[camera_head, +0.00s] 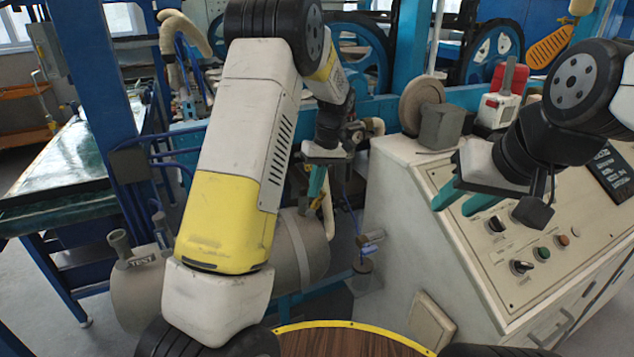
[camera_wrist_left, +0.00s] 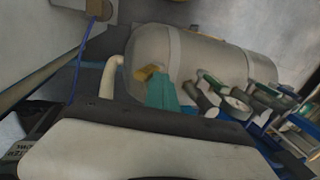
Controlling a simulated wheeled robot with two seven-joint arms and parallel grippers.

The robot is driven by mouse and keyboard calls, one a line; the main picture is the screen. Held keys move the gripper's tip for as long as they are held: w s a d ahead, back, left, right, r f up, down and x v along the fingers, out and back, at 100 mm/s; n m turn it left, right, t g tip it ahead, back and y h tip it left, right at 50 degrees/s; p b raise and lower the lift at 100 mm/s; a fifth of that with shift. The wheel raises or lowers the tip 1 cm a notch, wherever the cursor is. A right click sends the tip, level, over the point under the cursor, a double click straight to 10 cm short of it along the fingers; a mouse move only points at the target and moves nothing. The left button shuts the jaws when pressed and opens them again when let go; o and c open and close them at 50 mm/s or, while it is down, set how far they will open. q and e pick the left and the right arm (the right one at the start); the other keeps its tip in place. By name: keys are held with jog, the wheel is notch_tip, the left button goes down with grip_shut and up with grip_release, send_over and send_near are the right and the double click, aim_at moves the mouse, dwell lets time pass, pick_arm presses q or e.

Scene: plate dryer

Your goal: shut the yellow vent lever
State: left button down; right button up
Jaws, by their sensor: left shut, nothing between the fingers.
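The yellow vent lever (camera_wrist_left: 147,73) shows in the left wrist view as a small yellow piece in front of the grey tank (camera_wrist_left: 200,58), just beyond my left fingertips. My left gripper (camera_wrist_left: 162,90) is shut and empty, its teal fingers close to the lever; I cannot tell whether they touch it. In the head view my left gripper (camera_head: 316,182) points down beside the tank (camera_head: 305,245), and the lever is mostly hidden behind the fingers. My right gripper (camera_head: 462,201) is open and empty above the sloping control panel.
The control cabinet (camera_head: 410,220) with knobs and buttons stands right of the tank. A pale curved pipe (camera_wrist_left: 108,78) rises left of the lever; a gauge and valve parts (camera_wrist_left: 235,100) lie to its right. A red-and-white box (camera_head: 500,105) sits on the cabinet top.

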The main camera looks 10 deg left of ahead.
pick_arm(q)
jog(key=shift+w+d+f+g+y, duration=0.2)
jog(key=shift+w+d+g+y, duration=0.15)
jog(key=shift+d+y, duration=0.15)
jog(key=shift+w+d+f+g+y, duration=0.25)
jog(key=shift+d+g+y, duration=0.15)
jog(key=shift+y, duration=0.1)
jog(key=w+d+f, duration=0.2)
jog(key=d+f, duration=0.1)
jog(key=f, duration=0.1)
jog(key=shift+d+f, duration=0.25)
jog(key=shift+d, duration=0.05)
jog(key=shift+d+f, duration=0.1)
jog(key=a+v, duration=0.1)
jog(key=v, duration=0.7)
jog(key=shift+r, duration=0.5)
jog(key=shift+d, duration=0.15)
